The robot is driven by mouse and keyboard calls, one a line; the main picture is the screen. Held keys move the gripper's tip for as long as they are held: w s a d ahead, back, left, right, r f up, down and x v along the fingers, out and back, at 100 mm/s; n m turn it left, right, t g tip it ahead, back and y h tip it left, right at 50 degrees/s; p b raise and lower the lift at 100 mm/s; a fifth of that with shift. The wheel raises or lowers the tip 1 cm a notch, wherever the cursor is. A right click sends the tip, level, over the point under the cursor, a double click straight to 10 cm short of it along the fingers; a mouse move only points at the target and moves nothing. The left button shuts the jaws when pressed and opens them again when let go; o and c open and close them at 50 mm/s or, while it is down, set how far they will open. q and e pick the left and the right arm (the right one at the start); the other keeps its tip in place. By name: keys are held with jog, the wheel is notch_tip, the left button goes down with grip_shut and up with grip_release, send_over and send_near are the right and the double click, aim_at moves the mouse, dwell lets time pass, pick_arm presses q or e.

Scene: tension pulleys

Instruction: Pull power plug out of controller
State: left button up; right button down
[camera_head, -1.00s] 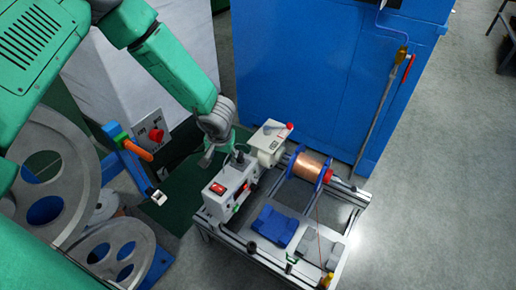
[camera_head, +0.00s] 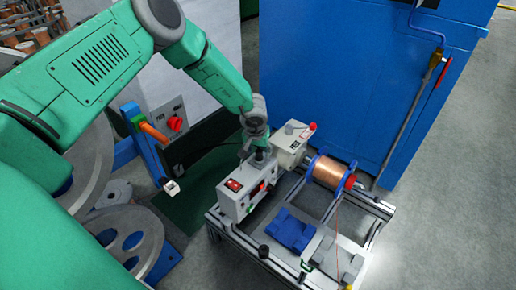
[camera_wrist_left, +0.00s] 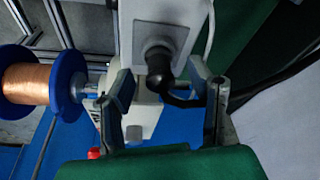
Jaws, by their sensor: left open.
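The controller (camera_head: 240,199) is a light grey box with a red switch, on the left side of the framed bench. The black power plug (camera_wrist_left: 159,70) sits in a square socket plate on the controller's face in the left wrist view, with its black cable running off to the right. My left gripper (camera_head: 254,150) is at the top of the controller, over the plug. In the left wrist view its open fingers (camera_wrist_left: 158,73) stand on either side of the plug, with visible gaps. In the head view the gripper mostly hides the plug. My right gripper is not in view.
A grey box with a red knob (camera_head: 291,147) stands right behind the controller. A copper wire spool (camera_head: 328,174) and a blue block (camera_head: 290,230) are on the bench frame. A large blue cabinet (camera_head: 350,80) stands behind. Grey floor lies open at the right.

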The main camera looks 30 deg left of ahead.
aim_at(259, 149)
pick_arm(q)
jog(key=shift+b+x, duration=0.35)
jog(key=shift+x, duration=0.85)
grip_shut()
jog(key=shift+r+p, duration=1.15)
jog(key=shift+r, duration=0.25)
jog(key=shift+r+p, duration=1.75)
jog(key=shift+r, duration=0.2)
